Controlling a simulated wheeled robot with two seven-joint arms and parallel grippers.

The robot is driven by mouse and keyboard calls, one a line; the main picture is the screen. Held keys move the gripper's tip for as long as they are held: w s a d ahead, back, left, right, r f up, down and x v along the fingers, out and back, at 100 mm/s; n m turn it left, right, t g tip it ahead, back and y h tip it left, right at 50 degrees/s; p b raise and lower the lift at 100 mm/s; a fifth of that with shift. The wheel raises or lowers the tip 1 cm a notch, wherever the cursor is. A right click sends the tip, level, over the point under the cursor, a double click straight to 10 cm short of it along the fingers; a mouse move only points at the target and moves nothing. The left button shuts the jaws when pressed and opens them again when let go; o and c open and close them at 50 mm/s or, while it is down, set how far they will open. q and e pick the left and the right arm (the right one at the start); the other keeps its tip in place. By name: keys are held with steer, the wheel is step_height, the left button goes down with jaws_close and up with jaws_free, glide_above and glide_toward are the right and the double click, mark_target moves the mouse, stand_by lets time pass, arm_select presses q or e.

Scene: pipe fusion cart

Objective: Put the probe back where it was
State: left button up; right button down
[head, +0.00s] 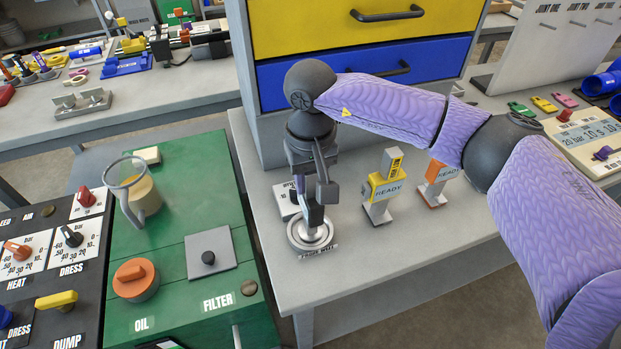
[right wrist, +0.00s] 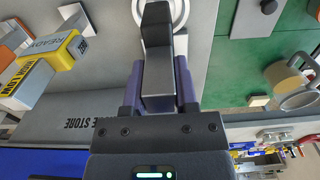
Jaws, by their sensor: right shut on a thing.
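The probe (right wrist: 158,82) shows in the right wrist view as a grey block-like body with a dark upper part, held between the two fingers. My right gripper (head: 313,200) is shut on it and points down over the round metal probe well (head: 298,241) on the grey table in the head view. The probe's lower end is at the well's middle; I cannot tell how deep it sits, as the gripper hides part of it. The well's pale ring also shows at the top of the right wrist view (right wrist: 178,10). My left gripper is not in view.
A yellow READY unit (head: 381,188) and an orange one (head: 436,182) stand right of the well. A white labelled block (head: 285,203) is close behind it. The drawer cabinet (head: 370,75) rises at the back. The green oil bench (head: 185,240) lies left.

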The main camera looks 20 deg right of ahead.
steer(key=shift+f, duration=0.1)
steer(key=shift+c, duration=1.9)
jaws_free()
steer(key=shift+r, duration=0.2)
step_height(320, 180, up, 12)
steer(key=shift+p, duration=0.65)
